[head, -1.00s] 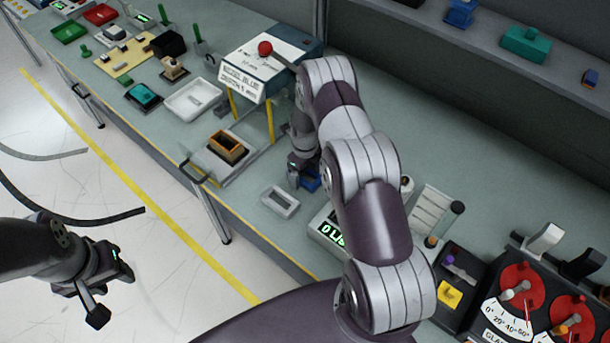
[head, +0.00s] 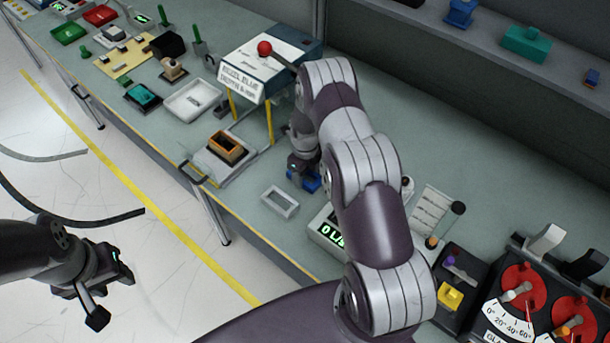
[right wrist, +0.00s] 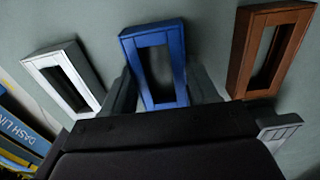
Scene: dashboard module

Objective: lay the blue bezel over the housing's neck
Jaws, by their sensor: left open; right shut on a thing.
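The blue bezel (head: 311,184), a rectangular frame, shows partly under my right gripper (head: 304,172) in the head view. In the right wrist view the blue bezel (right wrist: 152,38) sits between the two fingers of my right gripper (right wrist: 163,88), which is shut on it. I cannot tell whether it touches the bench. The housing (head: 227,147) appears as a brown-orange, open-topped block on a pale base, left of my right gripper and apart from it. My left gripper (head: 112,289) is open and empty, over the floor off the bench's front side.
A white bezel (head: 280,201) lies beside the blue one; a brown bezel (right wrist: 272,45) stands on its other side. A lettered sign box (head: 262,72) on yellow posts stands behind the housing. A digital display (head: 333,234) is near the front edge. Bench between bezels and housing looks clear.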

